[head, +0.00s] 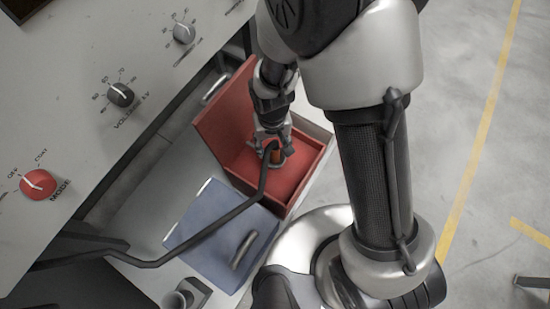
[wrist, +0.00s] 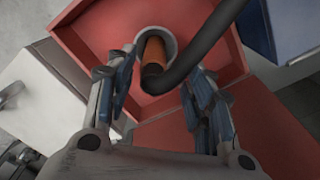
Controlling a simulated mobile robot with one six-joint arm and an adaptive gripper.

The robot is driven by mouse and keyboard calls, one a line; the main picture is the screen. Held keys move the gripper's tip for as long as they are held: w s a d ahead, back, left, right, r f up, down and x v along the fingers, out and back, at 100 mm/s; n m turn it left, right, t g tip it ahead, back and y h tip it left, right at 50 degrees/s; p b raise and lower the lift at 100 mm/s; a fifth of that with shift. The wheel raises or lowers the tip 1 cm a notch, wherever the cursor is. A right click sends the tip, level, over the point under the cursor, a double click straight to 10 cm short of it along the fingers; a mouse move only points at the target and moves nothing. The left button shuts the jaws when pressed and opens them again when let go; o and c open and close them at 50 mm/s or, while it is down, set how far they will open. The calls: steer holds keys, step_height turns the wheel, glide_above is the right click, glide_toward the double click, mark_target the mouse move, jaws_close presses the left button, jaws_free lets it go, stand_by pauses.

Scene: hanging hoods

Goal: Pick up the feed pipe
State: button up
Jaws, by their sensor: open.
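The feed pipe appears to be the dark bent pipe (head: 215,222) that runs from the lower left into a red open box (head: 311,178). Its end turns down with an orange sleeve (head: 276,155) and sits in a round grey ring on the box floor. In the wrist view the pipe (wrist: 208,42) comes from the upper right and bends toward the orange sleeve (wrist: 153,55). My gripper (head: 272,140) is over the box, pointing down. In the wrist view its fingers (wrist: 156,80) are open, with the pipe's bend and sleeve between them. Contact cannot be told.
A blue lidded case (head: 207,226) with a handle lies beside the red box. A grey panel with knobs (head: 120,94) fills the upper left. The floor (head: 490,160) at right is mostly clear.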

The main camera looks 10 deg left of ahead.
mark_target(275, 159)
steer(key=f, duration=0.2)
steer(key=f+b, duration=0.1)
steer(key=f, duration=0.1)
steer(key=f+b, duration=0.1)
steer(key=f, duration=0.1)
steer(key=shift+w+d+f, duration=0.2)
steer(key=shift+w+d, duration=0.1)
steer(key=shift+r, duration=0.1)
jaws_close()
stand_by(0.5)
